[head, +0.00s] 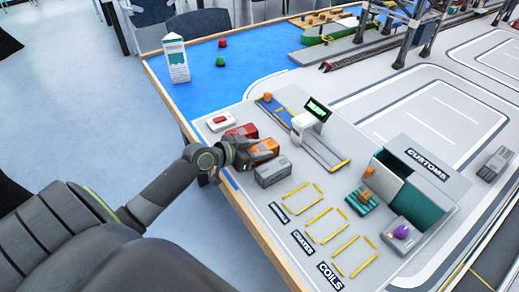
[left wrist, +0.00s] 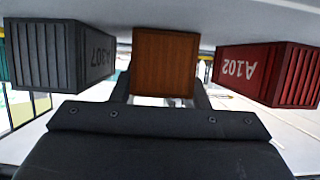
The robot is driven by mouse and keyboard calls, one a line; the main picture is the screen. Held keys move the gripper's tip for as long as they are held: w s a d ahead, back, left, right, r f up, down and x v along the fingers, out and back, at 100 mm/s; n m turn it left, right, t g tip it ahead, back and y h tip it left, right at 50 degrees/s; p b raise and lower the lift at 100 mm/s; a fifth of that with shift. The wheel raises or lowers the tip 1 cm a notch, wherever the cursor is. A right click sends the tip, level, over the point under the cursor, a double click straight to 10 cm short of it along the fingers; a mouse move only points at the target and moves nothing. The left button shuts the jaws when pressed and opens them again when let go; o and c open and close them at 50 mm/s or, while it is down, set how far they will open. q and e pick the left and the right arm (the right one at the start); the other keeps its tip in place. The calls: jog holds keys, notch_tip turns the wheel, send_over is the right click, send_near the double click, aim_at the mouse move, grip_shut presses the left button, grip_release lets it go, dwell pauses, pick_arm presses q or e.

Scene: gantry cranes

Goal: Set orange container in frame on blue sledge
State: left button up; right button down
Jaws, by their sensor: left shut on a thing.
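The orange container (head: 264,148) stands in the row at the table's near left edge, between a red and a grey container. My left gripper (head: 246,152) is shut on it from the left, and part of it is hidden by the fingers. In the left wrist view the orange container (left wrist: 164,62) sits between the fingers. I cannot tell whether it is clear of the table. A blue strip with yellow marks (head: 280,112), which may be the blue sledge, lies behind the row, leading to a white scanner arch. My right gripper is not in view.
The red container (head: 243,131) and grey container (head: 273,171) stand close on either side; they also flank it in the left wrist view. A white scanner arch (head: 308,122), a teal sledge (head: 362,202) and a customs shed (head: 415,175) stand further right. Yellow-marked bays lie in front.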

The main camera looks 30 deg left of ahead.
pick_arm(q)
jog(key=o, duration=1)
